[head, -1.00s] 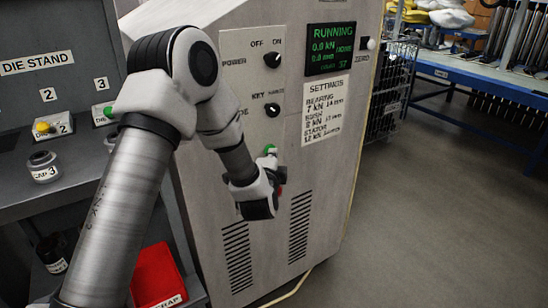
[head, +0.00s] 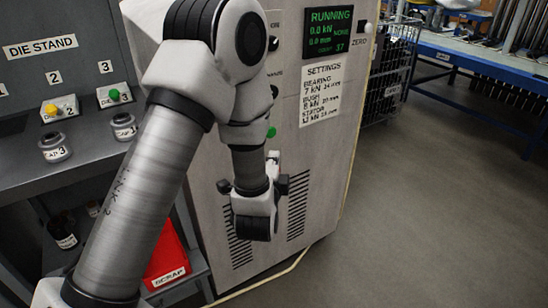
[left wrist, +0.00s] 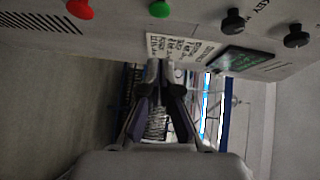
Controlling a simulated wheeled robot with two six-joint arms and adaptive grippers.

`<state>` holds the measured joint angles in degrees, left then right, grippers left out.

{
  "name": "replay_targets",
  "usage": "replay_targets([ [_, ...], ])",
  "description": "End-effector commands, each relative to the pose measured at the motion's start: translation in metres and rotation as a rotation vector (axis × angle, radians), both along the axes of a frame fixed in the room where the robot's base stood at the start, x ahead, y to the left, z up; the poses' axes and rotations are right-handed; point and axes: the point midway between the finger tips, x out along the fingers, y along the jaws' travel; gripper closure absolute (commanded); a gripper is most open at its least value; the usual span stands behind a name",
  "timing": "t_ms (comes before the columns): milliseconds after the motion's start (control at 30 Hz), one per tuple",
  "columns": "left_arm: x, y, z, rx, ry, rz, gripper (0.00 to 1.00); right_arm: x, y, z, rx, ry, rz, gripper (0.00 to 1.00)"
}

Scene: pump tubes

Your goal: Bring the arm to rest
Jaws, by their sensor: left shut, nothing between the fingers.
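My left arm comes in from the left in the head view, with its elbow high and its wrist hanging low before the front of the grey machine (head: 335,150). My left gripper (head: 273,161) is mostly hidden behind the wrist there. In the left wrist view the two fingers of the left gripper (left wrist: 161,72) are together with nothing between them. They point along the machine's panel, past the settings label (left wrist: 180,48), and look clear of it. My right gripper is not in view.
The panel has a green button (left wrist: 160,9), a red button (left wrist: 80,8) and dark knobs (left wrist: 233,21) near the gripper. The die stand (head: 20,95) with its dies and a red scrap bin (head: 165,258) are at left. The floor (head: 430,200) at right is clear.

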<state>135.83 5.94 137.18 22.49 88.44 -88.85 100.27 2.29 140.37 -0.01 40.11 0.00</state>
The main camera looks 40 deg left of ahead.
Motion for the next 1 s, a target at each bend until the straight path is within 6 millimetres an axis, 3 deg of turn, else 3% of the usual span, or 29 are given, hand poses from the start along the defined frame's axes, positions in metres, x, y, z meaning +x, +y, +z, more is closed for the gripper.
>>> replay_targets([
  [667,0.0,0.0,-0.004,0.0,0.008,-0.001,1.0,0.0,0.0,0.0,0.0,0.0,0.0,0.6],
  [767,-0.006,-0.001,-0.033,0.002,0.067,-0.002,1.0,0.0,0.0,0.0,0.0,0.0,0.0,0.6],
  [867,-0.025,-0.006,-0.096,0.007,0.203,-0.02,1.0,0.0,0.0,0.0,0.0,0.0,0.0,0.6],
  [1000,-0.078,-0.029,-0.206,-0.152,0.472,-0.075,1.0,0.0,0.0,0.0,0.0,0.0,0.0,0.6],
])
